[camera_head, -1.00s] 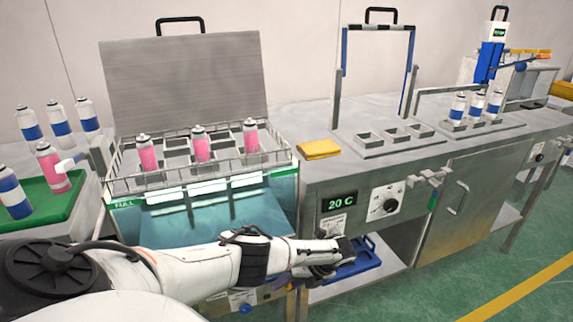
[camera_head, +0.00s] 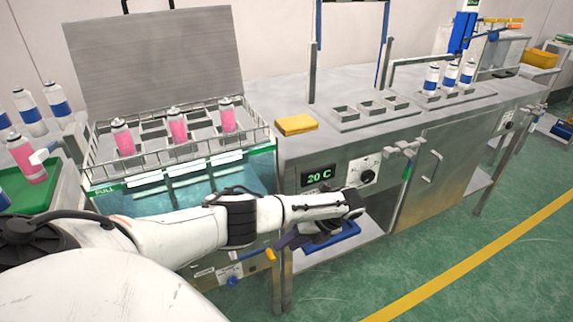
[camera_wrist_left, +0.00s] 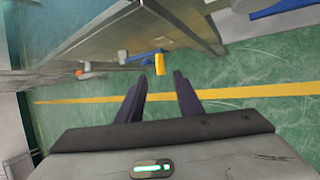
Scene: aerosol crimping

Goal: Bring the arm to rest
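My left arm reaches across the front of the water bath from the left in the head view. My left gripper (camera_head: 335,228) hangs in front of the steel bench, below the 20 C display (camera_head: 318,176), touching nothing that I can see. In the left wrist view its two dark fingers (camera_wrist_left: 160,97) stand apart with nothing between them; the green floor shows through the gap. My right gripper is in neither view.
Pink cans (camera_head: 178,125) stand in the wire rack (camera_head: 100,165) over the bath. A green tray (camera_head: 35,197) with cans is at left. Blue-white cans (camera_head: 449,76) stand at back right. A yellow pad (camera_head: 296,125) lies on the bench. Floor (camera_head: 470,240) at right is clear.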

